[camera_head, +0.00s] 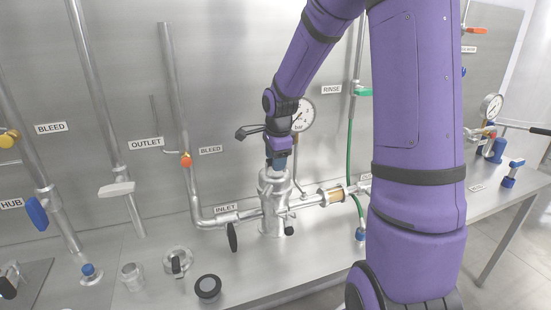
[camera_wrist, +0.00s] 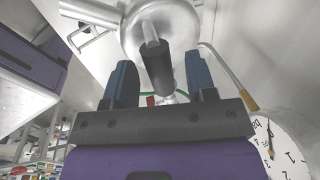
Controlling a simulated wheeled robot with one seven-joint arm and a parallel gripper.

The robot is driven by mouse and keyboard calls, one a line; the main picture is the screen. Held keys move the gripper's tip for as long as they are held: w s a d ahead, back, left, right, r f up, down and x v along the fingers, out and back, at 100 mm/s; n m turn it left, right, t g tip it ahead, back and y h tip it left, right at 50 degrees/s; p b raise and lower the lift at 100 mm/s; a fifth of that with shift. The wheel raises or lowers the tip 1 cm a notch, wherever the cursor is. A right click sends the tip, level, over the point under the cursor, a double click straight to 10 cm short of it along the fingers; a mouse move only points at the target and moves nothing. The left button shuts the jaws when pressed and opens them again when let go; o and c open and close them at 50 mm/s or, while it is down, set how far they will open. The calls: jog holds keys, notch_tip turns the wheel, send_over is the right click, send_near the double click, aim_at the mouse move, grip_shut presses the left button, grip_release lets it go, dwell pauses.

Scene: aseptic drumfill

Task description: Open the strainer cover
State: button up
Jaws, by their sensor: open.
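The strainer is an upright metal body (camera_head: 273,215) standing on the steel bench in the middle of the head view. My gripper (camera_head: 277,165) is directly above its top and hides part of it. In the wrist view, the round metal cover (camera_wrist: 183,25) fills the top middle. A metal rod with a dark cylindrical grip (camera_wrist: 157,66) sticks out from it toward the camera. My gripper's two blue fingers (camera_wrist: 161,82) are open, one on each side of this grip, with visible gaps. The cover looks seated on the body; its edge is partly hidden in the head view.
A pressure gauge (camera_head: 300,116) is just behind my wrist and also shows in the wrist view (camera_wrist: 283,146). The inlet pipe (camera_head: 232,219) with a black lever (camera_head: 232,237) joins the strainer at left. A green hose (camera_head: 350,160) hangs at right. A black round knob (camera_head: 208,287) lies front left.

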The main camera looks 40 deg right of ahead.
jog(key=shift+c, duration=0.2)
grip_shut()
jog(key=shift+w, duration=0.1)
